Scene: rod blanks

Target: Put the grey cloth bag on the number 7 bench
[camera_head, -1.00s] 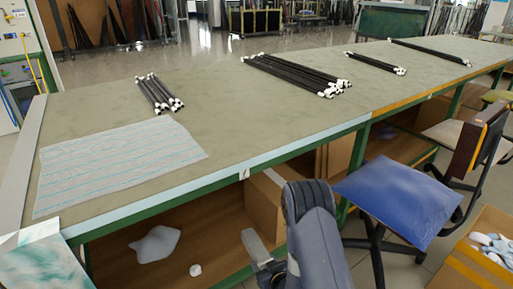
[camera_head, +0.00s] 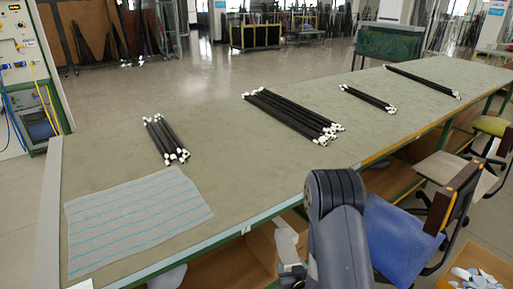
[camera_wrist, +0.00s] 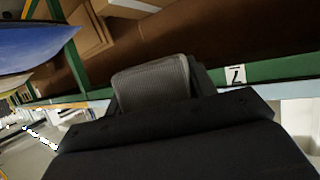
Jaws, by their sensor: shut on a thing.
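My gripper (camera_wrist: 158,108) is shut on the grey cloth bag (camera_wrist: 150,84), a small piece with a mesh-like weave, in the middle of the wrist view. In the head view my gripper (camera_head: 290,268) is low, in front of the bench's near edge, partly behind my arm; the bag is hard to make out there. The long bench (camera_head: 235,190) has a grey-green top. Its number label (camera_wrist: 235,75) is on the green edge, upside down in the wrist view, and reads as a 7. The bag appears to be beside the bench edge, not on the top.
Several bundles of black rods (camera_head: 295,114) with white ends lie along the bench. A striped cloth (camera_head: 135,218) lies at its near left. A chair with a blue cushion (camera_head: 398,238) stands right of my arm. The bench top between cloth and rods is clear.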

